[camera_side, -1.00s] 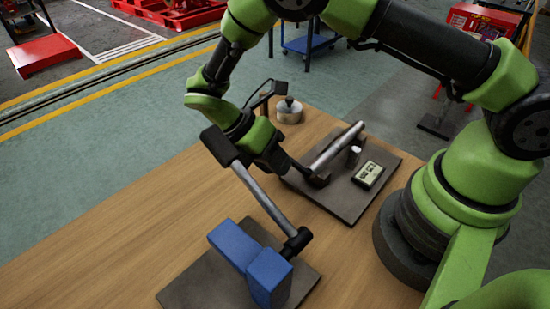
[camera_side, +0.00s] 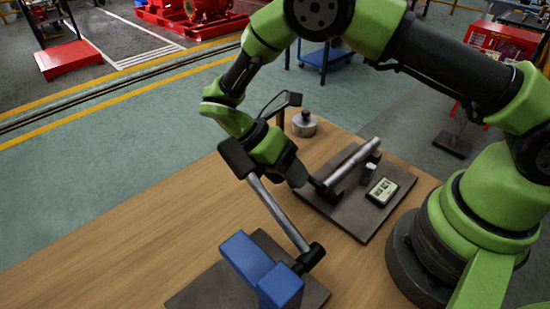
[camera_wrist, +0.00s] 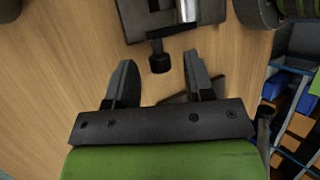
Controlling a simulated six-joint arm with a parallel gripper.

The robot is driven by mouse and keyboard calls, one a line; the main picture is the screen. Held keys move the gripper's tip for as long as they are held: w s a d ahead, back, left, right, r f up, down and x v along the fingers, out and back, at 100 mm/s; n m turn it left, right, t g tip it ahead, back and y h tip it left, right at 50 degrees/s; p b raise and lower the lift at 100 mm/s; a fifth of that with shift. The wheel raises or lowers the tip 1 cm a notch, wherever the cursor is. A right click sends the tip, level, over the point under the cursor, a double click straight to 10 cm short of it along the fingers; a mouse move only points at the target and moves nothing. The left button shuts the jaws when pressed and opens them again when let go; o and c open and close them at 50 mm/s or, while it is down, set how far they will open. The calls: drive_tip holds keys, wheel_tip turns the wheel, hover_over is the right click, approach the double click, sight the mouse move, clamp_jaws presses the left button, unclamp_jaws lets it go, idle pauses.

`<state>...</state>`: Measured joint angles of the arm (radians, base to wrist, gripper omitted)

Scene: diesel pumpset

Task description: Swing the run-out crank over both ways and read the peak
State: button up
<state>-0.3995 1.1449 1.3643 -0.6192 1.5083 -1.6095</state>
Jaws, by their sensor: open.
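The run-out crank (camera_wrist: 172,34) is a dark arm at the end of a silver shaft (camera_side: 351,164) on a dark plate (camera_side: 345,226). Its black knob (camera_wrist: 159,62) sticks out toward my gripper in the wrist view. My gripper (camera_wrist: 159,59) is open, with the knob between its fingertips in that picture and a gap on each side. I cannot tell how deep the knob sits. In the side view my gripper (camera_side: 302,184) is at the crank's left, largely hiding it. A small digital readout (camera_side: 382,191) lies on the plate; its figures are too small to read.
A round metal weight (camera_side: 304,124) stands behind on the wooden table (camera_side: 130,254). In front, a blue block (camera_side: 279,287) sits on another dark plate, with a slanted silver bar (camera_side: 279,212) rising past my wrist. The left of the table is clear.

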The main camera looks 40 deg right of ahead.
drive_tip(key=v, duration=0.9)
drive_tip(key=shift+w+a+r, duration=0.1)
drive_tip(key=s+d+r+m+t+y, duration=0.25)
drive_tip(key=r+m, duration=0.25)
drive_tip(key=r, duration=0.3)
drive_tip(key=s+d+r+m+t+y, duration=0.25)
drive_tip(key=d+r+m, duration=0.2)
drive_tip(key=r, duration=0.35)
drive_tip(key=s+d+r+m+t+y, duration=0.1)
drive_tip(key=s+d+r+m+t, duration=0.1)
drive_tip(key=s+m+t, duration=0.6)
drive_tip(key=s+m, duration=0.4)
drive_tip(key=m, duration=0.2)
drive_tip(key=shift+s+d+r+y, duration=0.15)
drive_tip(key=shift+s+d+y, duration=0.05)
drive_tip(key=shift+s+y, duration=0.1)
